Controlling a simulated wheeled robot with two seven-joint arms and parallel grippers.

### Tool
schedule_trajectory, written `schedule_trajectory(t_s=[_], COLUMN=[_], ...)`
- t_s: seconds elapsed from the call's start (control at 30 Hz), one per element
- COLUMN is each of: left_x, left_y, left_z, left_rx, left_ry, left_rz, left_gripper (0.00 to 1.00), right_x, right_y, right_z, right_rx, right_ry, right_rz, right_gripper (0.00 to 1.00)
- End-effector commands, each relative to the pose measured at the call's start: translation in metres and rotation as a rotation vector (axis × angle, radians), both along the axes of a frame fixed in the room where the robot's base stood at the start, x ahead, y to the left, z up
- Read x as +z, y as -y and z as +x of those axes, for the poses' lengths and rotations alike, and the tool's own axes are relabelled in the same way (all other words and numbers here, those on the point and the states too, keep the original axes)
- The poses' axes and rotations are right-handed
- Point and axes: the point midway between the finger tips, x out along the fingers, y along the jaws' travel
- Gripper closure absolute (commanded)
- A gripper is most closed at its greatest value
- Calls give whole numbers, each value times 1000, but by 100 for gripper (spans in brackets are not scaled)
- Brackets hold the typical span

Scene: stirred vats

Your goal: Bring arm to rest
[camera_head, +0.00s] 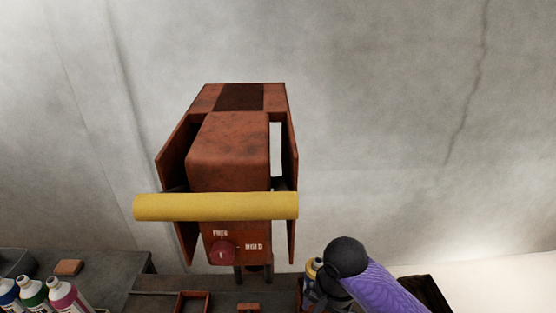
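My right arm (385,288) comes in from the lower right as a purple link ending in a black rounded joint (346,256). A small dark part with a yellowish ring (314,270) shows just left of the joint; I cannot tell whether it belongs to my arm. The fingertips of my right gripper cannot be made out. My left arm and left gripper are not in view.
Several bottles (35,293) and a brown block (68,267) are at lower left. Small red trays (193,302) lie below the machine.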

Motion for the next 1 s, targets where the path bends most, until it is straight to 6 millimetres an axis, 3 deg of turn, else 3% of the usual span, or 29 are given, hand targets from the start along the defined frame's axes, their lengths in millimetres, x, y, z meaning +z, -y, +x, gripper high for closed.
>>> schedule_trajectory(t_s=[0.33,0.53,0.77,1.0], left_x=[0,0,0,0], left_y=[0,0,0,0], left_z=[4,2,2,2], left_rx=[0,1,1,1], left_ry=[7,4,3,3], left_rz=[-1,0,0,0], left_gripper=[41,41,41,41], right_x=[-16,-20,-17,-6], right_y=[-21,-20,3,49], right_z=[-42,-74,-111,-154], right_rx=[268,427,567,699], right_ry=[88,184,278,302], right_rz=[100,124,59,-109], right_gripper=[0,0,0,0])
